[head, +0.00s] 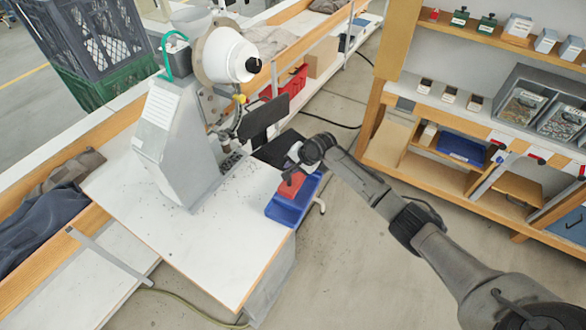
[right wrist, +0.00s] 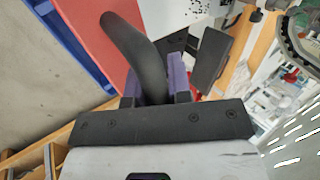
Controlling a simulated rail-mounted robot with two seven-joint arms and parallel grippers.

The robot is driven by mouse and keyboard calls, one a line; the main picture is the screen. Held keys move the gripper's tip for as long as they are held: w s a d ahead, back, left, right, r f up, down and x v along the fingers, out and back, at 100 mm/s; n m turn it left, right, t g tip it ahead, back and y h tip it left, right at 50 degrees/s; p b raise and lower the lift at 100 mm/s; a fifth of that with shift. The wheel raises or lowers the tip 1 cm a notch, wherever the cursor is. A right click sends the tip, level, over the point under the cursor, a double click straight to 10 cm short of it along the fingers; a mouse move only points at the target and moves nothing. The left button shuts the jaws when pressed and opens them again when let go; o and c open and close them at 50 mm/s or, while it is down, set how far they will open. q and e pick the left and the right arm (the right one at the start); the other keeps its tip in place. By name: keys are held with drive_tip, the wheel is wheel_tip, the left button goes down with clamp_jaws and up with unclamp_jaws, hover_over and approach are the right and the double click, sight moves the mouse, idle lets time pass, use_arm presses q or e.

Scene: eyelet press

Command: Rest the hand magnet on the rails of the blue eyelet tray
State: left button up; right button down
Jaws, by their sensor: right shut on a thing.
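The hand magnet (head: 291,187) is a red block with a dark curved handle. My right gripper (head: 293,170) is shut on that handle, coming from the right and above. In the right wrist view the handle (right wrist: 135,50) stands between the purple finger pads, with the red block (right wrist: 92,45) beyond. The blue eyelet tray (head: 286,214) is at the right edge of the white press table. The magnet is over the tray and covers part of it; I cannot tell whether it touches the rails. A blue tray edge (right wrist: 72,42) shows beside the red block. My left gripper is not in view.
The grey eyelet press (head: 175,140) with its white round head (head: 228,55) stands left of the tray. A black panel (head: 264,122) is behind it. Shelving (head: 480,110) with small boxes stands at the right. The table's front is mostly clear.

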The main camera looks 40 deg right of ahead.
sight(296, 175)
drive_tip(key=shift+w+r, duration=0.1)
drive_tip(key=shift+r, duration=0.05)
drive_tip(key=shift+r+p, duration=0.1)
drive_tip(key=shift+p, duration=0.45)
drive_tip(key=shift+f, duration=0.2)
drive_tip(key=shift+f+b, duration=1)
drive_tip(key=shift+f, duration=1.9)
drive_tip(key=shift+f, duration=0.25)
drive_tip(key=shift+f+b, duration=0.25)
drive_tip(key=shift+b, duration=0.05)
